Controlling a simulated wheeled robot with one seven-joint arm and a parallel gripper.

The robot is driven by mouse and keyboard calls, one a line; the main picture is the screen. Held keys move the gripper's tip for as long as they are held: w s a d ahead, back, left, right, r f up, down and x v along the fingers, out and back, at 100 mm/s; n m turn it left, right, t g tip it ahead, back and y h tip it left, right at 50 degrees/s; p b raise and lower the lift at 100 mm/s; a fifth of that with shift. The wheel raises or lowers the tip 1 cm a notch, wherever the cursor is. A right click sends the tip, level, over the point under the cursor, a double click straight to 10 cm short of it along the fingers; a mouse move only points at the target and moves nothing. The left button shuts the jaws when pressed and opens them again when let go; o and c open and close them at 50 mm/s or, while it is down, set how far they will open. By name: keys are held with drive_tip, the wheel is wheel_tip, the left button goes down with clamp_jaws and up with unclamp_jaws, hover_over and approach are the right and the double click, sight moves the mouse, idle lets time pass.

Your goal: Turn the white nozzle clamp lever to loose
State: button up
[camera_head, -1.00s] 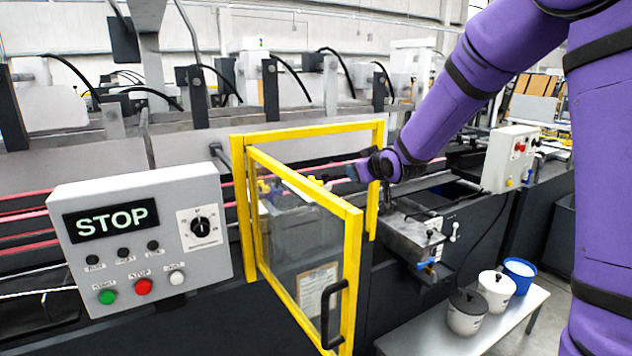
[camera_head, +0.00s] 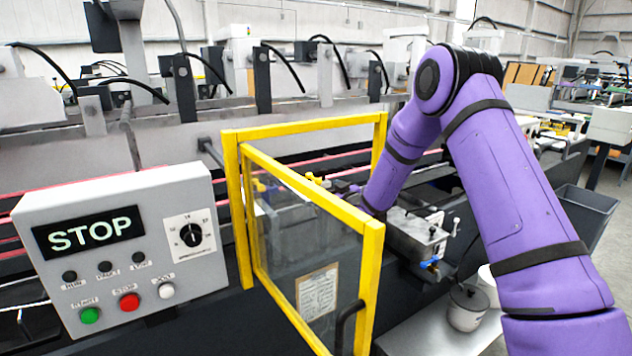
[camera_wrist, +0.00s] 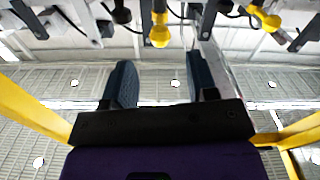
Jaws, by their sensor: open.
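I cannot make out the white nozzle clamp lever for certain. Yellow knobs (camera_wrist: 160,36) hang from dark and pale fittings at the top of the wrist view, beyond my fingertips. A pale upright bar (camera_wrist: 206,24) stands beside the middle knob, and I cannot tell whether it is the lever. My gripper (camera_wrist: 162,82) is open, with nothing between its two dark fingers and a gap between them and the knobs. In the head view, my forearm reaches into the yellow-framed guard opening, and the guard and my arm largely hide the gripper.
The yellow-framed clear guard door (camera_head: 372,290) stands swung out, close to my arm's left. A grey control box (camera_head: 190,275) showing STOP is at the left. A metal unit (camera_head: 420,232) with a blue valve sits right of the opening. A lidded pot (camera_head: 467,310) stands on a low bench.

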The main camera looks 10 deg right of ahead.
sight(316, 180)
drive_tip(key=x, duration=0.8)
drive_tip(key=shift+w+a+f, duration=0.1)
drive_tip(key=shift+w, duration=0.3)
clamp_jaws()
